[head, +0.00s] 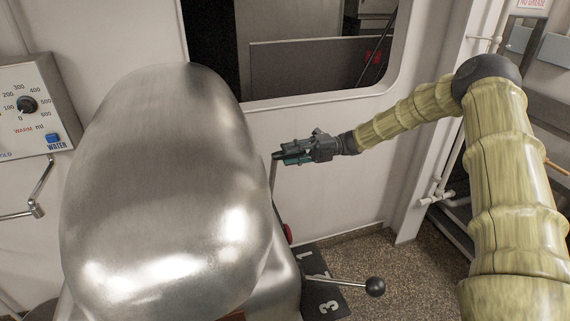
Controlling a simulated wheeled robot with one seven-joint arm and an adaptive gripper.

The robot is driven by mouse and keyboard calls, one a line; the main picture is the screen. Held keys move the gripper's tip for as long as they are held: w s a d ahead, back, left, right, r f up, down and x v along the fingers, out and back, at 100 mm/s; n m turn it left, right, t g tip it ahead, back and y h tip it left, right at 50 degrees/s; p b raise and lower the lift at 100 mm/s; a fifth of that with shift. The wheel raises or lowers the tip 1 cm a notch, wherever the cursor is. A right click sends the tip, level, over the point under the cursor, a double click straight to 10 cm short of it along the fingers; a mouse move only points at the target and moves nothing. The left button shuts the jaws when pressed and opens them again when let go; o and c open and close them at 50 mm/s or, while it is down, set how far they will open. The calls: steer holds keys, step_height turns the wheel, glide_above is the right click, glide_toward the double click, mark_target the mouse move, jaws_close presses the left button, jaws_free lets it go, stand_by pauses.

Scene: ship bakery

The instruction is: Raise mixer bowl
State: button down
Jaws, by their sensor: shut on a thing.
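The mixer (160,190), a large rounded metal body, fills the left and middle of the head view. The mixer bowl is not visible; the mixer body blocks the view below it. My gripper (288,156) is on the far right side of the mixer, pointing left, shut on the upper end of a thin upright lever (274,172). The lever's lower part is hidden behind the mixer body.
A black-knobbed lever (374,287) sticks out over a numbered black plate (324,292). A red knob (287,233) sits on the mixer's side. A water panel (35,105) is on the left wall. Speckled floor (370,262) is clear at right; pipes (440,195) stand beyond.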

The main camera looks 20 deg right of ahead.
steer(key=shift+w+r, duration=0.35)
steer(key=shift+r, duration=0.15)
steer(key=c, duration=1.5)
jaws_free()
steer(key=shift+w, duration=0.1)
steer(key=o, duration=0.4)
steer(key=shift+w, duration=0.1)
steer(key=shift+c, duration=0.2)
steer(key=shift+f, duration=0.25)
steer(key=shift+d, duration=0.1)
steer(key=shift+d, duration=0.2)
steer(key=d, duration=1.1)
steer(key=shift+s+d+f, duration=0.15)
steer(key=shift+s+d, duration=0.1)
steer(key=shift+d, duration=0.05)
